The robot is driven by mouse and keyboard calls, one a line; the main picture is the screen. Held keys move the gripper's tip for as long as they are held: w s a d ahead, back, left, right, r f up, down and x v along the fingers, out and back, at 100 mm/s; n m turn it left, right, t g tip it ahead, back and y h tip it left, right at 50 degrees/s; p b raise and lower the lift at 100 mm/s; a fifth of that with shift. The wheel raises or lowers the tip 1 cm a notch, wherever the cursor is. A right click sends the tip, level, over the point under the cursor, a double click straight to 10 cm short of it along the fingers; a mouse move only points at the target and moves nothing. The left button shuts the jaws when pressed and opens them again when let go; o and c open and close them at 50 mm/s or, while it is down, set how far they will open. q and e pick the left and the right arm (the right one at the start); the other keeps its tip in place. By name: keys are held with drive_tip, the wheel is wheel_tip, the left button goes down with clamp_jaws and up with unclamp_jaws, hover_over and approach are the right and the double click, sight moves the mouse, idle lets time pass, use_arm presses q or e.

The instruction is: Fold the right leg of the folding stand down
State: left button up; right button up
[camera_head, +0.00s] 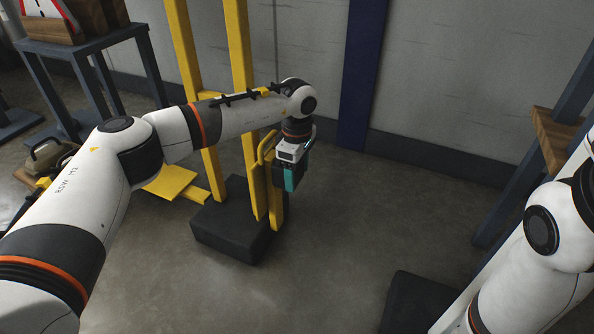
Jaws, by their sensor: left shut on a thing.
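The folding stand has yellow upright posts (240,60) and a black base block (228,232). Its right leg (276,212) is a short yellow piece standing upright close beside the right post, with a yellow loop handle (267,147) near its top. My left gripper (291,180), with teal fingers, is at the upper part of this leg, on its right side, and is shut on it. The exact contact is hidden by the gripper body. A yellow plate (168,181) sticks out low to the left of the posts. My right arm is at the right edge; its gripper is out of view.
A blue-grey table (84,44) with a wooden block and sign stands at back left. A blue frame with a wooden block (556,128) stands at right. A dark block (418,303) lies at the lower right. The floor (370,215) right of the stand is clear.

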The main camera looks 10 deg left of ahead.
use_arm(q)
drive_tip(key=s+d+f+y, duration=0.1)
drive_tip(key=d+f+y, duration=0.1)
drive_tip(key=d+f, duration=0.2)
drive_tip(key=s+d+f+t+y+b, duration=0.1)
drive_tip(key=d+f+y, duration=0.2)
drive_tip(key=d, duration=0.5)
drive_tip(key=shift+s+d+f, duration=0.3)
drive_tip(key=shift+d+f, duration=0.1)
drive_tip(key=shift+f, duration=0.25)
drive_tip(key=o, duration=1.4)
drive_tip(key=shift+r, duration=0.1)
